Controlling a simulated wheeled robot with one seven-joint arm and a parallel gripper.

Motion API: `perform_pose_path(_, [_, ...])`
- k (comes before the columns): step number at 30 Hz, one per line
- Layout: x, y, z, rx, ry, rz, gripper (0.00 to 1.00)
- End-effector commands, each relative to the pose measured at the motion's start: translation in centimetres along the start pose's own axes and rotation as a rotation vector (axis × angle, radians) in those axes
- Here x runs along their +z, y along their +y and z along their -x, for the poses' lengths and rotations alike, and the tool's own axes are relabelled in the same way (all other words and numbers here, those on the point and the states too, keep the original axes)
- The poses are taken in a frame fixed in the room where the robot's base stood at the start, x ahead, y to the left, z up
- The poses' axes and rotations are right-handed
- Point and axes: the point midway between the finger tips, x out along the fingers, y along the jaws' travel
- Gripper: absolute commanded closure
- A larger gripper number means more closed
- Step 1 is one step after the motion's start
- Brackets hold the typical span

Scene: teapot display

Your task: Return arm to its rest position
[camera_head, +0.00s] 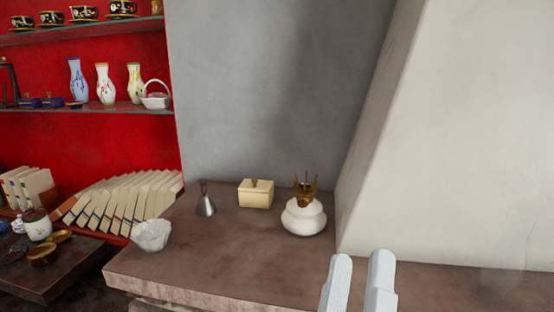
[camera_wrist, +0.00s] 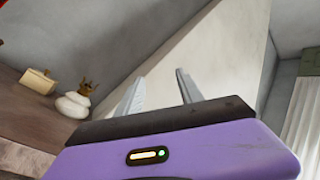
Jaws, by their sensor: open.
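My gripper (camera_head: 362,258) shows at the bottom of the head view as two pale, parallel fingers with a gap between them. It is open, and nothing is between the fingers. In the wrist view, its two grey fingers (camera_wrist: 160,76) stand apart against the slanted white wall. The fingers are in front of the stone ledge (camera_head: 215,268), to the right of the objects on it. The rest of my arm is out of the head view.
On the ledge are a white round pot (camera_head: 303,220) with a brass crown-like top, a cream lidded box (camera_head: 256,194), a metal funnel-shaped item (camera_head: 205,205) and a white bowl (camera_head: 151,235). A slanted white wall (camera_head: 450,130) rises at right. Red shelves (camera_head: 80,145) stand left.

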Motion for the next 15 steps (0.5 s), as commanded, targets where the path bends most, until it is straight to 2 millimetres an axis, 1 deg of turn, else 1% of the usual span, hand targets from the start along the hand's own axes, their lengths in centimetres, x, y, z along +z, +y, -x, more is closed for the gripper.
perform_pose_path(1, [-1.1,-0.4,1.1,-0.022,-0.036,0.128,0.56])
perform_pose_path(3, [-1.9,-0.9,2.5,-0.052,-0.098,0.309,0.56])
perform_pose_path(6, [-3.1,-1.0,4.7,-0.068,-0.185,0.565,0.56])
perform_pose_path(8, [-3.8,-0.6,6.2,-0.062,-0.239,0.713,0.56])
perform_pose_path(9, [-4.5,-0.2,7.2,-0.052,-0.273,0.81,0.56])
perform_pose_path(11, [-5.5,0.4,8.7,-0.032,-0.325,0.95,0.56])
perform_pose_path(14, [-7.5,1.7,11.5,0.024,-0.416,1.175,0.56])
perform_pose_path(15, [-8.5,2.3,12.7,0.052,-0.452,1.259,0.56])
